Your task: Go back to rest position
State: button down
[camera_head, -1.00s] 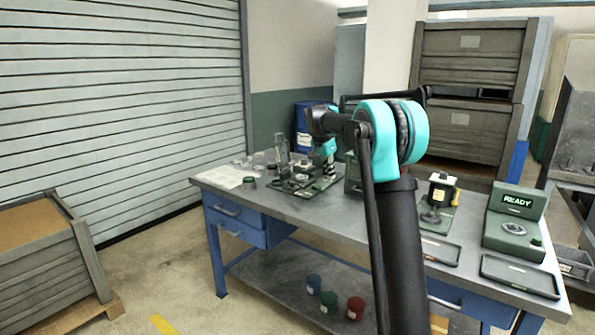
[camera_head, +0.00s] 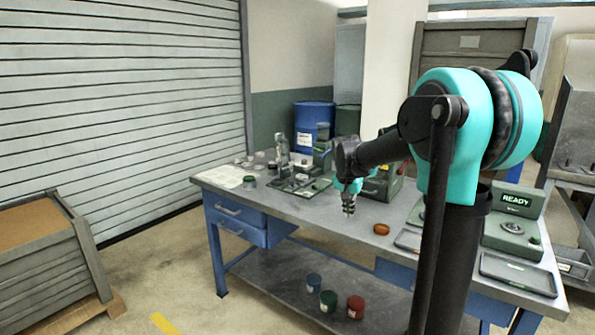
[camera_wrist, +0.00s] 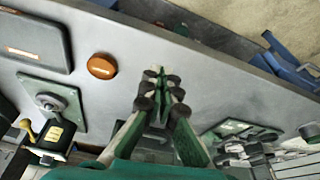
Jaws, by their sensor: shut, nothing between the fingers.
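My gripper (camera_head: 348,206) hangs from my teal and black arm, pointing down above the front part of the workbench (camera_head: 300,207). In the wrist view my gripper (camera_wrist: 164,95) has its fingers close together with nothing held between them. It is apart from the bench top. My arm fills the right middle of the head view and hides part of the bench behind it.
An orange-brown round object (camera_head: 381,229) lies on the bench, and it also shows in the wrist view (camera_wrist: 102,66). A green READY device (camera_head: 515,225) and a dark tray (camera_head: 518,274) stand at right. Several small parts and fixtures are at the bench's far left. A wooden crate (camera_head: 45,265) stands on the floor at left.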

jog(key=s+f+n, duration=0.2)
jog(key=s+f, duration=0.3)
jog(key=s, duration=0.4)
jog(key=s+d+f+n+y, duration=0.1)
jog(key=s+f, duration=0.4)
jog(key=s, duration=0.5)
jog(key=s+f+n+t, duration=0.1)
jog(key=s+f, duration=0.4)
jog(key=s, duration=0.5)
jog(key=shift+s+d+f+n+y, duration=0.2)
jog(key=shift+d+f+n+y, duration=0.15)
jog(key=shift+n, duration=0.45)
jog(key=c, duration=2.3)
grip_release()
jog(key=shift+r, duration=0.1)
